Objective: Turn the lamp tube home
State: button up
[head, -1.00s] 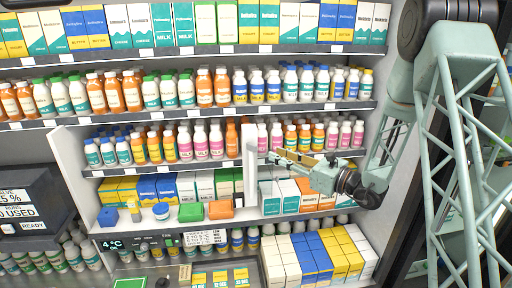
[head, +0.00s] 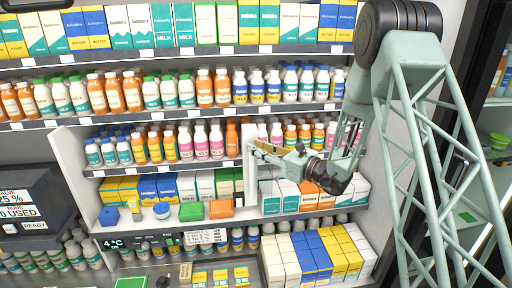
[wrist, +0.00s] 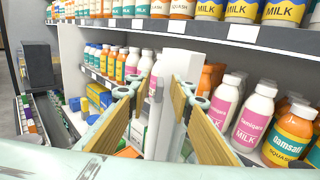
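The lamp tube, as far as I can tell, is the white upright bar (head: 249,178) at the middle of the shelf unit. It also shows in the wrist view (wrist: 160,134), topped by a wider white block. My gripper (head: 256,150) reaches in from the right at the bar's upper part. In the wrist view my gripper (wrist: 154,79) has its two tan-padded fingers apart, with the bar in line with the gap. The right finger covers part of the bar. Whether the pads touch it I cannot tell. The bar's back and fittings are hidden.
Pink-labelled bottles (wrist: 258,115) stand close to the right finger. Orange and green boxes (head: 220,209) lie on the shelf left of the bar. White-and-teal cartons (head: 281,197) stand to its right. Shelf edges (head: 190,122) run above and below my gripper.

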jog(key=shift+w+a, duration=0.1)
jog(key=shift+a, duration=0.05)
grip_shut()
jog(key=shift+w+n+g+y+b, duration=0.2)
jog(key=shift+n+g+y+b, duration=0.1)
jog(key=shift+n+g+y, duration=0.5)
jog(key=shift+w+d+n+g+y, duration=0.1)
jog(key=shift+w+n+g+y, duration=0.2)
jog(key=shift+n+g, duration=1.1)
jog(key=shift+w+d+n+g+y, duration=0.15)
jog(key=shift+n+g+y, duration=0.4)
jog(key=shift+g, duration=1.45)
jog(key=shift+w+n+g+y, duration=0.2)
jog(key=shift+n+g, duration=1.05)
jog(key=shift+g, duration=0.45)
jog(key=shift+n+g, duration=0.3)
jog(key=shift+g, duration=0.1)
